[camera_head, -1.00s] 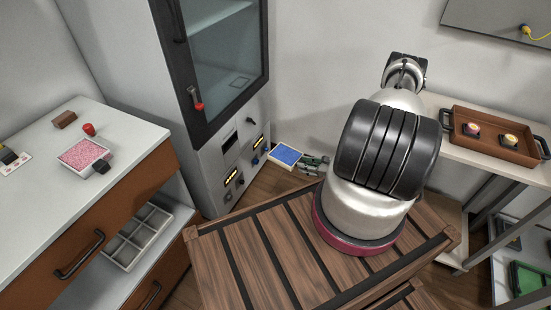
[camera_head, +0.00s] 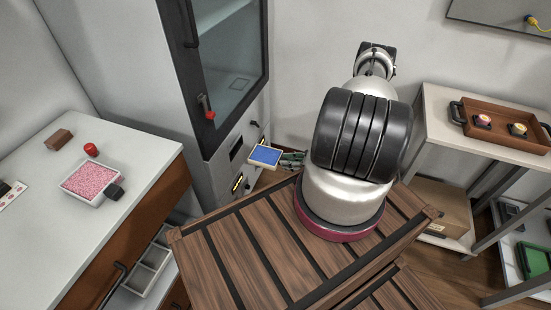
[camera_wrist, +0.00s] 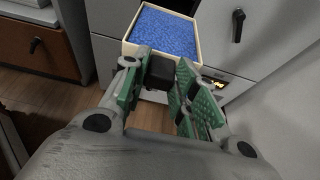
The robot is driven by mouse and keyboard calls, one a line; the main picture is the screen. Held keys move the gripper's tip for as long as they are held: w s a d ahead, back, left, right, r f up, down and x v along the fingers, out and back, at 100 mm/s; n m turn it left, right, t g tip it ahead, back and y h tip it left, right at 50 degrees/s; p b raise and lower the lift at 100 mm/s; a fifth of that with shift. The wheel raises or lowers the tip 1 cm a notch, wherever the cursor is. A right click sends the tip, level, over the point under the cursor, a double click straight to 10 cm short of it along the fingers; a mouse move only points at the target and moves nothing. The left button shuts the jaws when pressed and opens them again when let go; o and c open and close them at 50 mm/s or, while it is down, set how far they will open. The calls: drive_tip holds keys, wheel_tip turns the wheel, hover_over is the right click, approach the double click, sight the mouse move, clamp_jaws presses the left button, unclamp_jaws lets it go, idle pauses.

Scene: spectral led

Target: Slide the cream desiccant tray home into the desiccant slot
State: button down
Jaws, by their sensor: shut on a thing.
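The cream-rimmed tray of blue beads (camera_head: 262,165) is level in front of the tall cabinet's lower panel, apart from it as far as I can see. My gripper (camera_head: 287,160) is to its right in the head view. In the wrist view my gripper (camera_wrist: 158,70) has its green-padded fingers shut on the dark handle block of the tray (camera_wrist: 127,43), with the tray ahead of the fingertips. The cabinet's lower panel has a dark rectangular opening (camera_head: 237,150); I cannot tell whether this is the desiccant slot. The tray hides part of the panel.
A tray of pink beads (camera_head: 63,187), a red knob-like piece (camera_head: 91,150) and a brown block (camera_head: 59,138) are on the left counter (camera_head: 135,165). A brown tray (camera_head: 500,143) stands on the right shelf. A red-tipped door handle (camera_head: 208,108) sticks out above the panel.

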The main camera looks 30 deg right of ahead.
sight(263, 154)
drive_tip(key=shift+w+a, duration=0.3)
drive_tip(key=shift+w+a, duration=0.85)
drive_tip(key=shift+w, duration=0.25)
drive_tip(key=shift+w+a, duration=0.8)
drive_tip(key=shift+w, duration=0.25)
drive_tip(key=shift+w+a, duration=0.1)
drive_tip(key=shift+w+a, duration=0.85)
drive_tip(key=shift+w, duration=0.25)
drive_tip(key=shift+w+a, duration=0.85)
drive_tip(key=shift+w, duration=0.25)
drive_tip(key=shift+w+a, duration=0.1)
drive_tip(key=shift+w, duration=0.05)
drive_tip(key=w+a, duration=0.4)
drive_tip(key=w, duration=0.1)
drive_tip(key=shift+w+a, duration=0.25)
drive_tip(key=shift+w, duration=0.15)
idle(1.1)
